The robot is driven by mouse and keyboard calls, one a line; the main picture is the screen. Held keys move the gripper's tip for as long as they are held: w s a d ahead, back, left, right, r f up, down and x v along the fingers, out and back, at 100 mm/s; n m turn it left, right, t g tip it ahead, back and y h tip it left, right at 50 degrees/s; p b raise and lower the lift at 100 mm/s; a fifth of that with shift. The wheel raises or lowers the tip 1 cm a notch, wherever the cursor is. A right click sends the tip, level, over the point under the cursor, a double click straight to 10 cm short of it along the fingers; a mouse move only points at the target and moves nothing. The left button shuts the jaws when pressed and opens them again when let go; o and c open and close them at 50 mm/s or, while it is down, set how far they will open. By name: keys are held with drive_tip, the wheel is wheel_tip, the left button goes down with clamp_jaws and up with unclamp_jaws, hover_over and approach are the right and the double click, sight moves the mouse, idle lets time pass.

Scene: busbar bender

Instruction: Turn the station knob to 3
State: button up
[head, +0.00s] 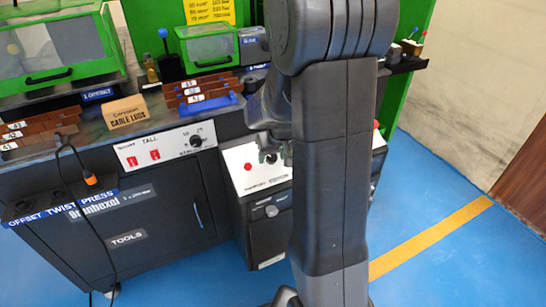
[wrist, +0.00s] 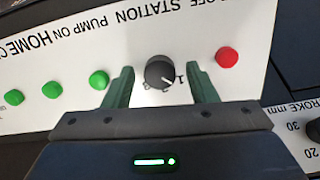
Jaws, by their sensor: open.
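The station knob (wrist: 160,73) is a small round black knob with a light pointer line, on a white panel (wrist: 60,45) whose lettering appears upside down in the wrist view. The pointer slants to the lower right, toward the printed 1; the other numerals are partly hidden. My gripper (wrist: 161,70) is open, with one green finger on each side of the knob and visible gaps between. In the head view my gripper (head: 271,150) is over the white panel (head: 240,157), and my arm hides much of it; the knob cannot be made out there.
On the knob's panel, a red button (wrist: 227,57) is just right of the right finger, and green buttons (wrist: 98,80) line the left side. A stroke dial (wrist: 315,128) is at the right edge. A cabinet (head: 140,225) with another knob (head: 196,141) stands left.

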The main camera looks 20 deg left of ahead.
drive_tip(key=shift+c, duration=0.2)
drive_tip(key=c, duration=0.9)
drive_tip(key=shift+c, duration=0.2)
drive_tip(key=shift+m, duration=0.3)
drive_tip(key=m+p, duration=0.2)
drive_tip(key=m, duration=0.2)
drive_tip(key=shift+r+p, duration=0.1)
drive_tip(key=shift+p, duration=0.2)
drive_tip(key=m+p, duration=0.2)
drive_tip(key=m, duration=0.2)
drive_tip(key=shift+w+d+m, duration=0.1)
drive_tip(key=shift+m, duration=0.3)
drive_tip(key=m+p, duration=0.3)
drive_tip(key=m, duration=0.1)
drive_tip(key=shift+y, duration=0.4)
drive_tip(key=shift+m+p, duration=1.1)
drive_tip(key=shift+m, duration=1)
